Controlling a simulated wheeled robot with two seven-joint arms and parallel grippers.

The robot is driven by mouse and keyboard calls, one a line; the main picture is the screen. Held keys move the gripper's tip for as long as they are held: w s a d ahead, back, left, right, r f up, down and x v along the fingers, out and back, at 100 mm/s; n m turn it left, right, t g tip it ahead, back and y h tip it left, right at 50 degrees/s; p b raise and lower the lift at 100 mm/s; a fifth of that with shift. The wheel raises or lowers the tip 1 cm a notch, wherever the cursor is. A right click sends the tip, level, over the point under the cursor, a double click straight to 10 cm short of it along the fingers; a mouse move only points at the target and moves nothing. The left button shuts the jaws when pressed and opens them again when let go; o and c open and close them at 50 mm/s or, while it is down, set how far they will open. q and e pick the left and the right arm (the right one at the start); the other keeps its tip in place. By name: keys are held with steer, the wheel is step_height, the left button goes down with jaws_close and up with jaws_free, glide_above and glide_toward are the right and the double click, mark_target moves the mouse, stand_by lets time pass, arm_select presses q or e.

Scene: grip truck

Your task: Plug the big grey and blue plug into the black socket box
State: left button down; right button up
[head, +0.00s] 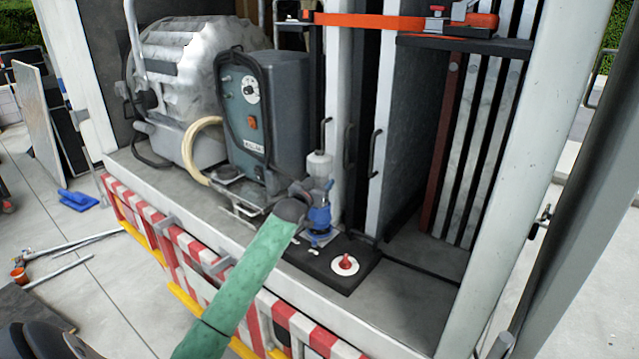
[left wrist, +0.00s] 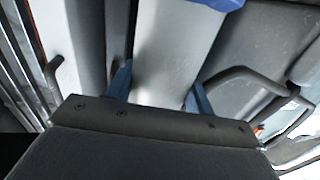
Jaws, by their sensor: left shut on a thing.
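The big plug has a grey upper body (head: 320,166) and a blue lower part (head: 320,216). It stands roughly upright over the left back part of the black socket box (head: 318,272). Blue also shows at the box top directly below it; I cannot tell whether the plug is seated or just above. The box lies on the truck deck and has a red knob on a white disc (head: 345,264). My left gripper (head: 312,193) is shut on the plug from the left. In the left wrist view its two blue fingers flank the plug's grey body (left wrist: 172,52). My right gripper is out of view.
A grey power unit (head: 268,105) with a pale hose stands behind and left of the plug. A white upright panel (head: 392,125) with a handle is close behind on the right. The deck (head: 410,300) right of the box is clear. Its front edge has red and white stripes.

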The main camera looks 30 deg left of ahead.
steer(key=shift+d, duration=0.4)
arm_select(q)
steer(key=shift+f, duration=0.1)
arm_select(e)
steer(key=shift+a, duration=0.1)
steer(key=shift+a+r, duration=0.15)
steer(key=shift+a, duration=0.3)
arm_select(q)
steer(key=shift+f, duration=0.15)
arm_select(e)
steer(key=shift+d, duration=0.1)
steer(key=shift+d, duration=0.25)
